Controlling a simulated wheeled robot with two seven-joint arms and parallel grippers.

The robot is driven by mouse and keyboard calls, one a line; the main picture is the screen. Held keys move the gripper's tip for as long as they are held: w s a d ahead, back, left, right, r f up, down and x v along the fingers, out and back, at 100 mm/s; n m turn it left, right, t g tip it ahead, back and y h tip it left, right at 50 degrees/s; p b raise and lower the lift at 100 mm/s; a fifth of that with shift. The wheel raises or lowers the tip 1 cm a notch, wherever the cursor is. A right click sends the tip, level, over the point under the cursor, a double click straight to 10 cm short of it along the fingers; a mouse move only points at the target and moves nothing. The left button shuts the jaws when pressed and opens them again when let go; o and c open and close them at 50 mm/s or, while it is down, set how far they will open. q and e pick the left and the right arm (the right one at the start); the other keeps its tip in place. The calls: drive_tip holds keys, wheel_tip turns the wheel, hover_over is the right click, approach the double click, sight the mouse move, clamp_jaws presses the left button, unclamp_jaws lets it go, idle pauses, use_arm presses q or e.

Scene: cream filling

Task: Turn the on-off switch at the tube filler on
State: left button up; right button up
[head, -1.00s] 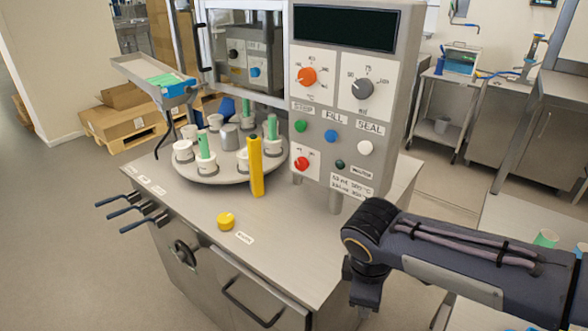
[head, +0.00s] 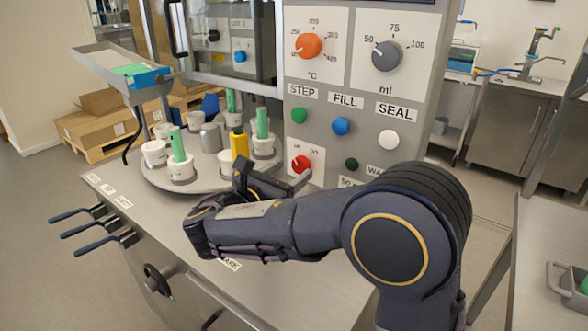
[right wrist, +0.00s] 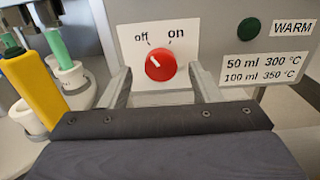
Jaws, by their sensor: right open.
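The on-off switch is a red knob (head: 301,164) at the lower left of the tube filler's control panel (head: 378,128). In the right wrist view the red knob (right wrist: 160,66) sits under the words "off" and "on", and its white pointer line leans to the upper left, toward "off". My right gripper (head: 274,176) is in front of the knob. In the right wrist view the right gripper (right wrist: 162,85) is open, with one finger to each side of the knob; I cannot tell whether either touches it. My left gripper is not in view.
A yellow post (head: 239,143) stands left of the knob, close to my right gripper. Behind it is a turntable (head: 152,180) with several white holders and green tubes. A green button (head: 351,164) sits right of the knob. Blue-handled levers (head: 90,229) stick out at the left edge.

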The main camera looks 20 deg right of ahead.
sight(302, 164)
drive_tip(key=shift+x, duration=1.15)
drive_tip(key=shift+c, duration=0.3)
drive_tip(key=c, duration=0.9)
